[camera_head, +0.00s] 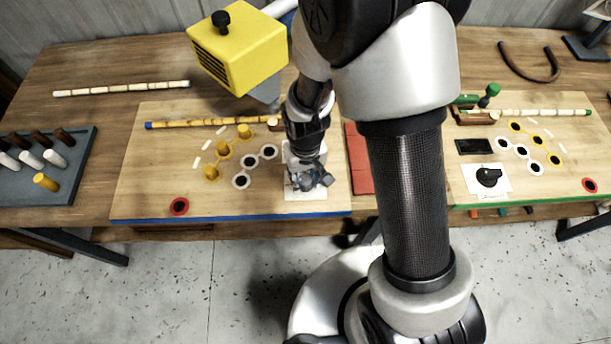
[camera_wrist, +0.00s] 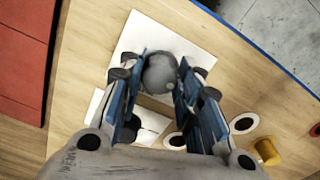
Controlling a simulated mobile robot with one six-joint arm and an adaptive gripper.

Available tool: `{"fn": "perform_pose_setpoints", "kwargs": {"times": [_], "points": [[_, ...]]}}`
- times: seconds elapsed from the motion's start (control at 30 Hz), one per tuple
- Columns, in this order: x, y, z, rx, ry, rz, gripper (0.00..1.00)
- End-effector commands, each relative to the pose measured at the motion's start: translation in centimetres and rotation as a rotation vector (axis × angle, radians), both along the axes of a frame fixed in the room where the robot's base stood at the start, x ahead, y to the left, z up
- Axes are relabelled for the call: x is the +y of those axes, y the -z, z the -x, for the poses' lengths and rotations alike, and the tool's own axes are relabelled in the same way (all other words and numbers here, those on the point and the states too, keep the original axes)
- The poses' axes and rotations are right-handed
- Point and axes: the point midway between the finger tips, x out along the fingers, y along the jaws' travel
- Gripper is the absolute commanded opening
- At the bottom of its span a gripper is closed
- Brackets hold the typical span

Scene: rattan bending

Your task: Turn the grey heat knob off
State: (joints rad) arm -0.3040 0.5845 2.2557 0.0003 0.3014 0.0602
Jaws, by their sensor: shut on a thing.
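The grey heat knob (camera_wrist: 160,74) shows in the wrist view as a round grey cap on a white plate (camera_wrist: 138,35). My gripper (camera_wrist: 159,82) is over the plate, its blue-sided fingers on either side of the knob and shut on it. In the head view my gripper (camera_head: 308,180) reaches down onto the white plate (camera_head: 305,195) near the front edge of the blue-edged board. It hides most of the knob there, and the knob's pointer direction cannot be told.
A yellow heater box (camera_head: 238,52) stands behind the blue-edged board (camera_head: 150,195). Pegs and ringed holes lie left of my gripper, a red panel (camera_head: 358,158) right. A second, black knob (camera_head: 488,177) is on the green-edged board. A peg tray (camera_head: 75,170) stands far left.

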Motion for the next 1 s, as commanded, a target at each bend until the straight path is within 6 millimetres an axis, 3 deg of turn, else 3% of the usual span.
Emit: {"fn": "perform_pose_setpoints", "kwargs": {"times": [0.17,0.2,0.47,0.83,1.0], "points": [[0.0,0.0,0.0,0.0,-0.001,0.0,0.08],[0.0,0.0,0.0,0.0,-0.001,0.0,0.34],[0.0,0.0,0.0,0.0,0.0,0.0,0.52],[0.0,-0.3,-0.1,-0.002,0.001,0.0,0.52],[0.0,-2.6,-0.2,-0.005,0.001,-0.001,0.52]]}}
